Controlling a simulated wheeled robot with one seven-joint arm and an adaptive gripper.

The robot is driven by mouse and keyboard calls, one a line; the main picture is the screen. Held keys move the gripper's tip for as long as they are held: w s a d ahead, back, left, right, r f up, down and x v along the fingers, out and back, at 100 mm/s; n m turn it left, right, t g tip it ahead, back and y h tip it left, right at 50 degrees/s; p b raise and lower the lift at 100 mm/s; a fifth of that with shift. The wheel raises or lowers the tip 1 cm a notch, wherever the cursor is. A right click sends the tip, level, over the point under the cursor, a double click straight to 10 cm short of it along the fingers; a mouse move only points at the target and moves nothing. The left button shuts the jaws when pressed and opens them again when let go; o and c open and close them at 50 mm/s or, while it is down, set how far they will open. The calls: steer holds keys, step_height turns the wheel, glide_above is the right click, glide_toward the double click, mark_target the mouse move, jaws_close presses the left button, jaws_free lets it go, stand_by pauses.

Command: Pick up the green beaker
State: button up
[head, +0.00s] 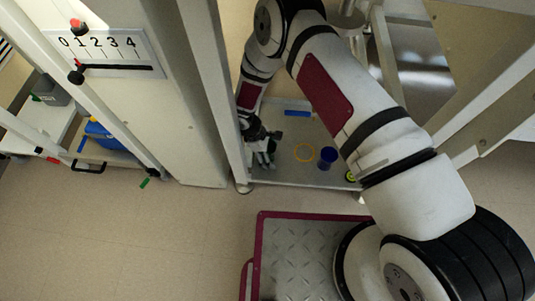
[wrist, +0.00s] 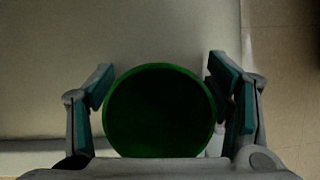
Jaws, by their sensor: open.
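The green beaker (wrist: 160,110) shows in the wrist view as a dark green round shape with a brighter rim. It lies between the two fingers of my gripper (wrist: 162,82), near the palm. The fingers stand apart on its left and right. The left finger is close to the rim; I cannot tell whether either finger touches it. In the head view my gripper (head: 265,158) is low over the left part of a grey shelf (head: 290,175). I cannot make out the beaker there; my gripper and the shadow likely cover it.
On the shelf are an orange ring (head: 305,153), a blue cup (head: 327,157), a blue bar (head: 297,112) and a small yellow-green round thing (head: 351,176). A white post (head: 218,95) rises close left of my arm. A cart at left holds a blue bin (head: 104,135).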

steer(key=c, duration=1.1)
